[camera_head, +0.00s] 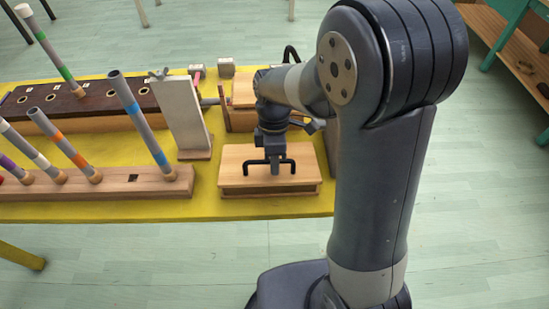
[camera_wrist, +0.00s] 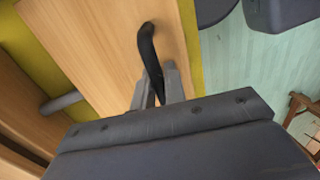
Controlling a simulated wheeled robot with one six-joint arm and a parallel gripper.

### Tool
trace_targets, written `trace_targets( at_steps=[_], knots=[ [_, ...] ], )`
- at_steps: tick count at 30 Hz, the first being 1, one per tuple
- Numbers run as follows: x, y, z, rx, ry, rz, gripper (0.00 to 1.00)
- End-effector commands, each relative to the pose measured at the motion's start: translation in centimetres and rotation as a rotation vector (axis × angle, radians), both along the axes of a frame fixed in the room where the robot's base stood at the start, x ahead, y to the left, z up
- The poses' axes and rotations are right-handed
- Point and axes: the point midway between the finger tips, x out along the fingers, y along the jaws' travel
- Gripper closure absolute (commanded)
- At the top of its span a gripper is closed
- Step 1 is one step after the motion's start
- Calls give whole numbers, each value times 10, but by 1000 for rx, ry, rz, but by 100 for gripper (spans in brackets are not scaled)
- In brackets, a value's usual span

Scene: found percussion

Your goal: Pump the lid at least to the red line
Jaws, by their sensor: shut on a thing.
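The wooden lid (camera_head: 236,182) tops a low wooden box at the front right of the yellow table; it also shows in the wrist view (camera_wrist: 95,45). A black bar handle (camera_head: 249,168) stands on the lid. My gripper (camera_head: 275,168) points straight down from above and is shut on the middle of the handle. In the wrist view the black handle (camera_wrist: 147,45) runs between the grey fingertips (camera_wrist: 160,88). The lid appears to sit level and low on the box. No red line shows in either view.
A pale upright board (camera_head: 181,112) stands left of the box. A dark-topped block (camera_head: 75,102) lies behind. The yellow table's (camera_head: 260,207) front edge is close.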

Motion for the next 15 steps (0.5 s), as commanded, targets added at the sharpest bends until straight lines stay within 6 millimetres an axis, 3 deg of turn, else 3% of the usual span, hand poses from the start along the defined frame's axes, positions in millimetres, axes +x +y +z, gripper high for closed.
trace_targets(
  at_steps=[3,15],
  knots=[
    [-6,0,-9,-1,5,2,100],
    [-8,0,-12,-1,6,2,100]
  ],
)
